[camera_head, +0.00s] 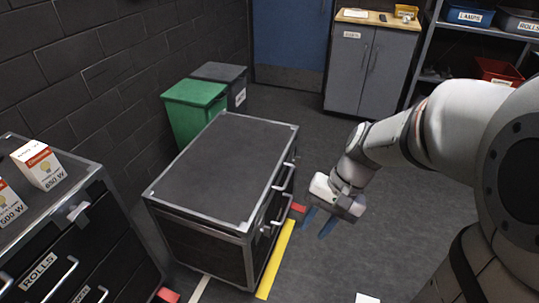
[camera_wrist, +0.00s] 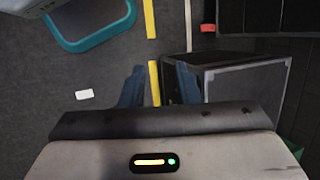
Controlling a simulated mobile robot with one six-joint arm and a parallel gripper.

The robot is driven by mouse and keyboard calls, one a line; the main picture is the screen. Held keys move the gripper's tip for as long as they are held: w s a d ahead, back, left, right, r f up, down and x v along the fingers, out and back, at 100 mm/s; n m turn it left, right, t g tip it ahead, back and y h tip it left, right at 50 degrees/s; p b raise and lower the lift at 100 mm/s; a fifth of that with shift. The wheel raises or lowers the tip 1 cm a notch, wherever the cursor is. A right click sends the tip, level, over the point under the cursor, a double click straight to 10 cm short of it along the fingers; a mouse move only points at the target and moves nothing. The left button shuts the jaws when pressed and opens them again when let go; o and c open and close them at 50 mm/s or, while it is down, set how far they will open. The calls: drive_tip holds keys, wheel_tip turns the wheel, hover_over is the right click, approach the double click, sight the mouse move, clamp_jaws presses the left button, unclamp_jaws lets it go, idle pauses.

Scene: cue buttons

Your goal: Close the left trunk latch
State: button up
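The trunk (camera_head: 222,165) is a dark case with metal edges and a closed-looking lid, standing on the floor in the middle of the head view. Its right-facing side carries bar handles and small metal latch parts, a near one (camera_head: 264,228) and a far one (camera_head: 294,153). They are too small to tell whether each is open or closed. My gripper (camera_head: 318,222) is to the right of that side, apart from it, with its blue fingers spread and empty. In the wrist view the open fingers (camera_wrist: 157,86) point at the floor, and the trunk (camera_wrist: 245,80) lies to their right.
A dark drawer cabinet (camera_head: 95,240) with bulb boxes (camera_head: 40,166) stands at the left. Green (camera_head: 195,112) and grey bins are behind the trunk. A grey cupboard (camera_head: 368,65) and a shelf are at the back.

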drive_tip(key=w+a+f+m+g+y+b, duration=0.2)
drive_tip(key=w+a+f+m+y+b, duration=0.25)
drive_tip(key=f, duration=0.55)
drive_tip(key=m+t+y+b, duration=0.8)
drive_tip(key=m+t+b, duration=0.15)
drive_tip(key=m, duration=0.45)
approach(269, 230)
drive_tip(key=w+a+f, duration=0.1)
drive_tip(key=a, duration=0.2)
drive_tip(key=shift+t, duration=0.25)
drive_tip(key=x, duration=0.7)
drive_tip(key=shift+w, duration=0.2)
clamp_jaws()
drive_tip(key=shift+a, duration=0.1)
